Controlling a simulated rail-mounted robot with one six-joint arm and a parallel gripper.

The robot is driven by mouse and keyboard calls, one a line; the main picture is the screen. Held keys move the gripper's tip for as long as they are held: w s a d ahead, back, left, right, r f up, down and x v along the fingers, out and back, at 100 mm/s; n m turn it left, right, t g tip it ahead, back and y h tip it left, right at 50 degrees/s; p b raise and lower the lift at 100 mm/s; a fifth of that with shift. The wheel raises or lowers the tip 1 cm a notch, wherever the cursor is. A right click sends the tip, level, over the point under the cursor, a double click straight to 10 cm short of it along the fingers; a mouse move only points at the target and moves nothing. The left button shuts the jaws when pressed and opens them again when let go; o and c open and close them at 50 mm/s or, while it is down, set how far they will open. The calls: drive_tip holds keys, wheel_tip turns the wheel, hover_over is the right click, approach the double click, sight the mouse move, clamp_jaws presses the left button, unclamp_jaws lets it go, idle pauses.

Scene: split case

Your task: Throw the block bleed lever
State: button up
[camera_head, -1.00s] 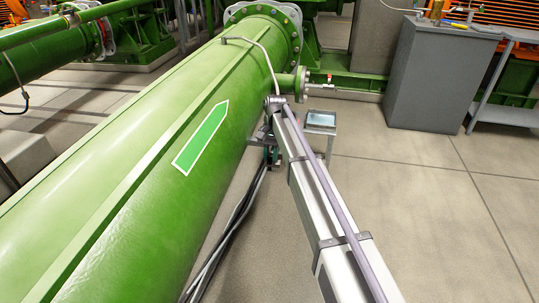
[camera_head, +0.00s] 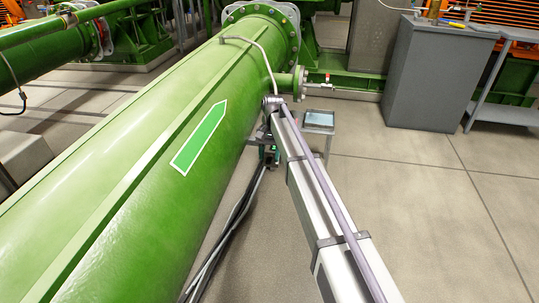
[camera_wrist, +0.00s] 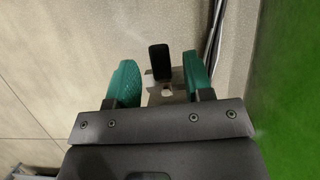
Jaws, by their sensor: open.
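A black rounded handle, which looks like the block bleed lever (camera_wrist: 159,62), shows in the wrist view. It lies between the two teal fingers of my gripper (camera_wrist: 160,72), with a visible gap on each side. A pale metal plate (camera_wrist: 154,94) with a hole lies below it in the picture. My gripper is open and holds nothing. In the head view, my gripper (camera_head: 269,155) is small and partly hidden by the arm, beside the big green pipe (camera_head: 130,170). I cannot make out the lever there.
The green pipe also fills the right edge of the wrist view (camera_wrist: 292,80). Dark cables (camera_head: 232,225) run along the floor by the pipe. A small tray stand (camera_head: 320,120) is right of the arm. A grey cabinet (camera_head: 433,75) stands farther back. Floor at the right is clear.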

drive_tip(key=shift+r, duration=0.1)
drive_tip(key=p+v, duration=1)
drive_tip(key=shift+w+r, duration=0.2)
drive_tip(key=shift+r, duration=0.05)
